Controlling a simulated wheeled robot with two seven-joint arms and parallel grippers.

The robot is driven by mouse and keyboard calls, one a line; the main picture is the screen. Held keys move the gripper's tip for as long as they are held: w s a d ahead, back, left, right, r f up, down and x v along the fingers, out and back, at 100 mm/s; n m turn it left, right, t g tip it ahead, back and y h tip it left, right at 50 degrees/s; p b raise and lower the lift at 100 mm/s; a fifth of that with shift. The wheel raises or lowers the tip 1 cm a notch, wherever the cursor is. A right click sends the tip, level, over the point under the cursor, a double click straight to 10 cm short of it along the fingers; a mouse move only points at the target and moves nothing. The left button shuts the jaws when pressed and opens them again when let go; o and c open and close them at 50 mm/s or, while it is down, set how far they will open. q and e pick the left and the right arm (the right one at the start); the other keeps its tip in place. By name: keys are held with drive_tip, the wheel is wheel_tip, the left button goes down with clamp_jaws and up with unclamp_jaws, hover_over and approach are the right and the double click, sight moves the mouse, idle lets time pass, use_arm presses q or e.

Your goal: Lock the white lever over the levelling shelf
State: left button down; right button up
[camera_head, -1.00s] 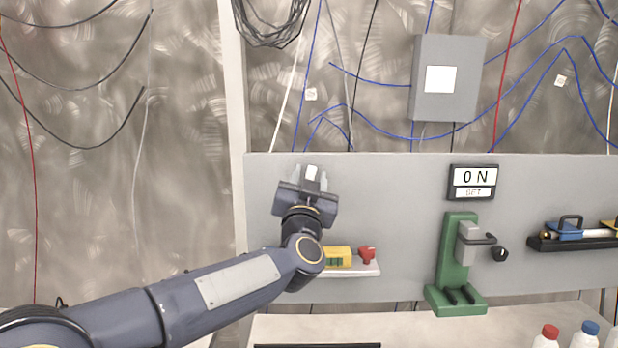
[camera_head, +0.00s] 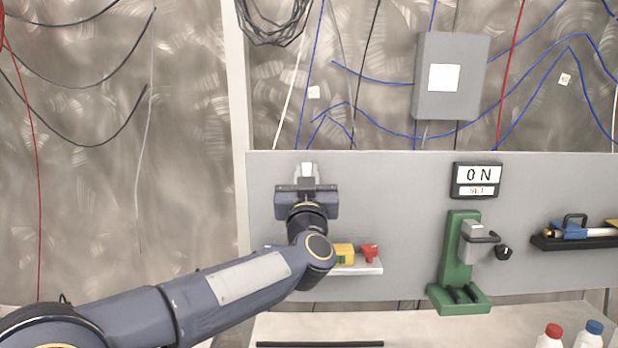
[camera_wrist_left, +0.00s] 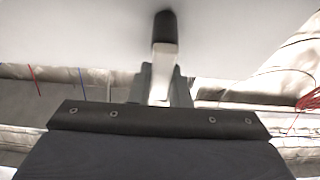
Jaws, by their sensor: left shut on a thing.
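The white lever (camera_wrist_left: 164,75) stands between the fingers of my left gripper (camera_wrist_left: 160,85) in the left wrist view, with a dark round end at its far side. In the head view my left gripper (camera_head: 306,180) is up against the grey panel and shut on the white lever (camera_head: 307,170), whose pale tip shows between the fingers. The levelling shelf (camera_head: 345,269) is below the gripper. It carries a yellow level (camera_head: 344,253) and a red piece (camera_head: 369,252). My left forearm hides the shelf's left part. My right gripper does not show.
A green stand (camera_head: 456,262) with a grey head and black knob is right of the shelf, under an "ON" sign (camera_head: 475,180). A black rack (camera_head: 570,243) holds tools at the far right. Bottles with red (camera_head: 553,331) and blue caps (camera_head: 595,327) stand at front right.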

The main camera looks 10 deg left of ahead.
use_arm(q)
drive_tip(key=c, duration=1.4)
unclamp_jaws()
drive_tip(key=shift+o, duration=0.2)
drive_tip(key=shift+s, duration=0.1)
drive_tip(key=b+v, duration=0.2)
drive_tip(key=v, duration=0.5)
drive_tip(key=shift+s+f, duration=0.15)
drive_tip(key=shift+s, duration=0.15)
